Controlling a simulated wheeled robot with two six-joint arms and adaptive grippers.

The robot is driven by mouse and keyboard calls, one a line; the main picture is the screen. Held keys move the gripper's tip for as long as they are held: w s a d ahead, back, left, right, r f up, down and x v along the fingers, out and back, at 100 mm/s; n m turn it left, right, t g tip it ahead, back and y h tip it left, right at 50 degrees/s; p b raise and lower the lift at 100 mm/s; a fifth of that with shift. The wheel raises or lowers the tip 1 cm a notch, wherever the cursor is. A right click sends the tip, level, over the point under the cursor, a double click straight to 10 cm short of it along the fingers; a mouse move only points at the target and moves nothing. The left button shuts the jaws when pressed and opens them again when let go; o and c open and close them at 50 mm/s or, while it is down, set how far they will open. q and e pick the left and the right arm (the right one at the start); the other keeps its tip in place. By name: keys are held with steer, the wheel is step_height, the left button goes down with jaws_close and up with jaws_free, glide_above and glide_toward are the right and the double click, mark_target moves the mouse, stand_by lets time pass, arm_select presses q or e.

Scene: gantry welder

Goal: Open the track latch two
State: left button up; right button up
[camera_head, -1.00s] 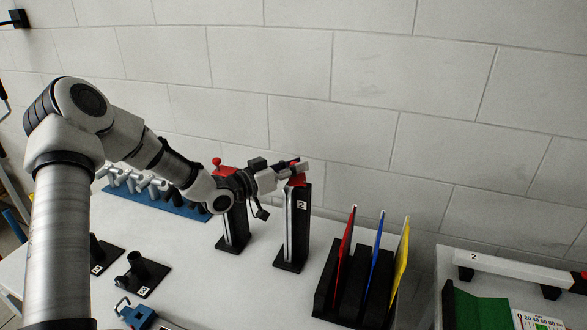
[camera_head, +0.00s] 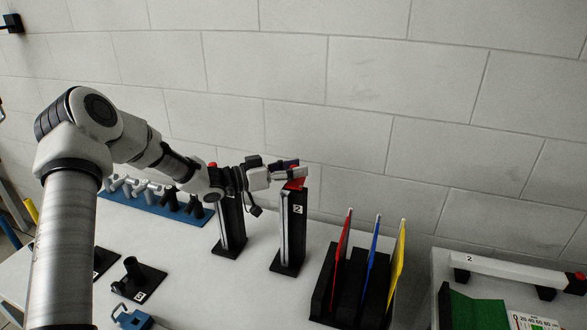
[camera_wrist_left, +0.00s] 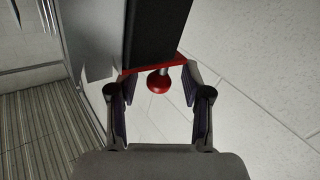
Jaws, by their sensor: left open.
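Track two is an upright black post (camera_head: 296,228) with a white "2" label and a red top plate (camera_head: 295,184). In the left wrist view its dark body (camera_wrist_left: 155,35) comes in from the top, ending in the red plate (camera_wrist_left: 152,68) and the latch's round red knob (camera_wrist_left: 158,84) on a short pale stem. My left gripper (camera_head: 288,168) is at the post's top. In the wrist view its fingers are open on either side of the knob, with visible gaps. In the head view the gripper mostly hides the knob. My right gripper is not in view.
Another black post (camera_head: 231,226) stands close on the left, partly behind my arm. A black rack (camera_head: 323,290) with red, blue and yellow plates is at front right. A blue strip (camera_head: 150,205) with several pegs lies behind. A wall is behind the table.

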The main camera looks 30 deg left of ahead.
arm_select(q)
steer(key=shift+s+a, duration=0.1)
steer(key=shift+s+a, duration=0.25)
steer(key=v, duration=0.6)
steer(key=shift+s, duration=0.25)
steer(key=shift+a, duration=0.15)
